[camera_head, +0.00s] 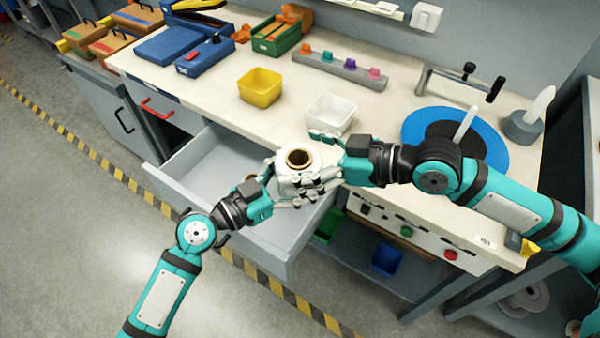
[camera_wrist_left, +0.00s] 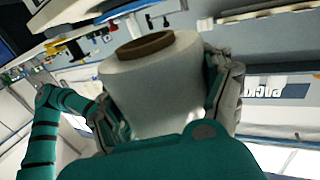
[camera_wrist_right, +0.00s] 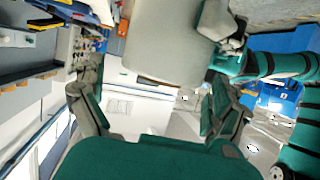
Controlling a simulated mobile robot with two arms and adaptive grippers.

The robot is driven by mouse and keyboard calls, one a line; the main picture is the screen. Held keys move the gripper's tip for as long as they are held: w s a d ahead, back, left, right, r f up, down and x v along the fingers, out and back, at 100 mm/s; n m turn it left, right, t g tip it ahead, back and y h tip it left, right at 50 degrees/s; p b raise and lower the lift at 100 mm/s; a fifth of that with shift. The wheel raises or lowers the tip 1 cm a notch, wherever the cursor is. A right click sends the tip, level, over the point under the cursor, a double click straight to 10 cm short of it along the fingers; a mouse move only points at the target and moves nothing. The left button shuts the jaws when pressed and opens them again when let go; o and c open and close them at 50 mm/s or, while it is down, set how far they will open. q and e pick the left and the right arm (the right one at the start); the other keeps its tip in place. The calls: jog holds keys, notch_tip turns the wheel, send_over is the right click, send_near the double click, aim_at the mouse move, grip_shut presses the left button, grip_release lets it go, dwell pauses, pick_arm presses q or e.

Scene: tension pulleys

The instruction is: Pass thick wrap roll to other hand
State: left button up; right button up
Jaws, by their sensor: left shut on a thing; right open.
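The thick wrap roll (camera_head: 296,172) is a white roll with a brown core, held upright above the open drawer in the head view. My left gripper (camera_head: 280,190) is shut on it from the lower left; the roll also fills the middle of the left wrist view (camera_wrist_left: 150,85). My right gripper (camera_head: 325,170) is at the right side of the roll, with its fingers open. In the right wrist view the roll (camera_wrist_right: 170,40) is at the top, between the spread fingers of my right gripper (camera_wrist_right: 160,105). Whether the right fingers touch it is unclear.
The open drawer (camera_head: 165,185) is below both grippers. On the workbench (camera_head: 385,110) behind stand a yellow bin (camera_head: 260,85), a white bin (camera_head: 331,113), a peg rack (camera_head: 340,68) and a blue disc (camera_head: 495,150). The floor at left is clear.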

jog(key=v, duration=1)
jog(key=s+d+f+m+g+h, duration=0.1)
jog(key=s+d+f+m+h, duration=0.25)
jog(key=f, duration=1.35)
jog(key=s+d+f+m+g+h, duration=0.1)
jog(key=d+f+m+h, duration=0.45)
jog(key=f, duration=1.05)
jog(key=s+d+f+g+h, duration=0.2)
jog(key=d+f, duration=0.4)
jog(key=f, duration=1.1)
jog(key=s+d+f+m+h, duration=0.2)
jog(key=s+f, duration=1)
jog(key=s+a+f, duration=0.2)
jog(key=s, duration=0.5)
jog(key=s+a+f, duration=0.3)
jog(key=s, duration=0.4)
jog(key=shift+s+a+g, duration=0.15)
jog(key=shift+s+g, duration=0.15)
jog(key=shift+s, duration=0.1)
